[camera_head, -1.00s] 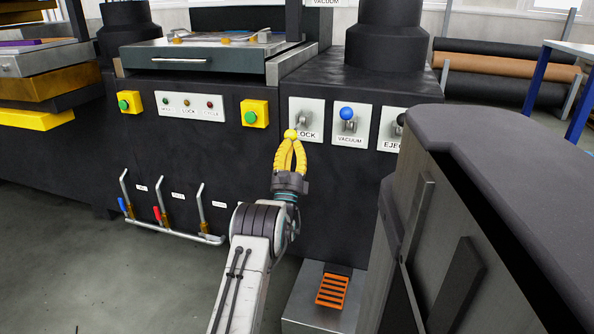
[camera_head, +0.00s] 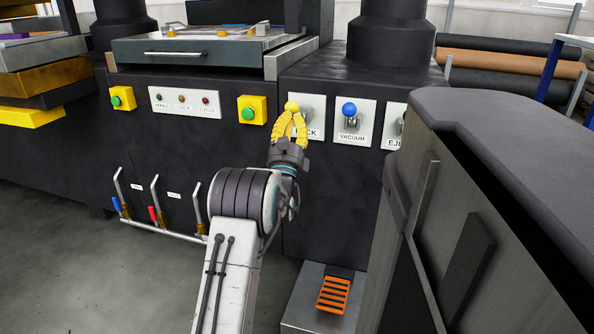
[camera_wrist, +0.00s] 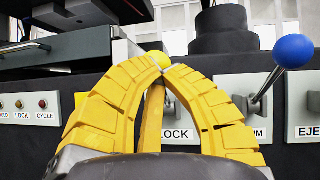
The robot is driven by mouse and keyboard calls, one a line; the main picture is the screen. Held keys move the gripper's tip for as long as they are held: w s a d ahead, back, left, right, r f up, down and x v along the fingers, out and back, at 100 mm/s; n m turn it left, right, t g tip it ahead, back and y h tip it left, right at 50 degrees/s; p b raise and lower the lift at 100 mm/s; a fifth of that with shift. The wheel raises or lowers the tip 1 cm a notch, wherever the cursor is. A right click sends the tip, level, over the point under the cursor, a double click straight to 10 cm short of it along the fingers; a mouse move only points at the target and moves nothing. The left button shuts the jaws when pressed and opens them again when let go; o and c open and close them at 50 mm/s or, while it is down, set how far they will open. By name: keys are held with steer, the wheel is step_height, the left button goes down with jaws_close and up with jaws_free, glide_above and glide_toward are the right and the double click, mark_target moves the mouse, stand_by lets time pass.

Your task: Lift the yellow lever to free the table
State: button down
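The yellow lever's ball knob (camera_head: 291,106) is in front of the LOCK plate (camera_head: 317,110), near the height of the blue knob beside it. My gripper (camera_head: 290,114) has yellow fingers that meet at the tips just under this knob. In the wrist view, the fingertips (camera_wrist: 163,72) close together with the yellow knob (camera_wrist: 155,57) showing just above and behind them. The table (camera_head: 190,55), a dark slab with a handle, sits on the machine above the panel.
The blue VACUUM lever (camera_head: 349,109) stands close to the right, with the EJECT plate (camera_head: 393,128) beyond. A yellow button box (camera_head: 252,109) is close to the left. Coloured valve handles (camera_head: 153,213) are low left. A dark cabinet (camera_head: 500,190) blocks the right side.

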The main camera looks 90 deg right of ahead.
steer(key=shift+d+r, duration=0.15)
steer(key=shift+r, duration=0.4)
steer(key=shift+r, duration=0.1)
steer(key=shift+b, duration=0.3)
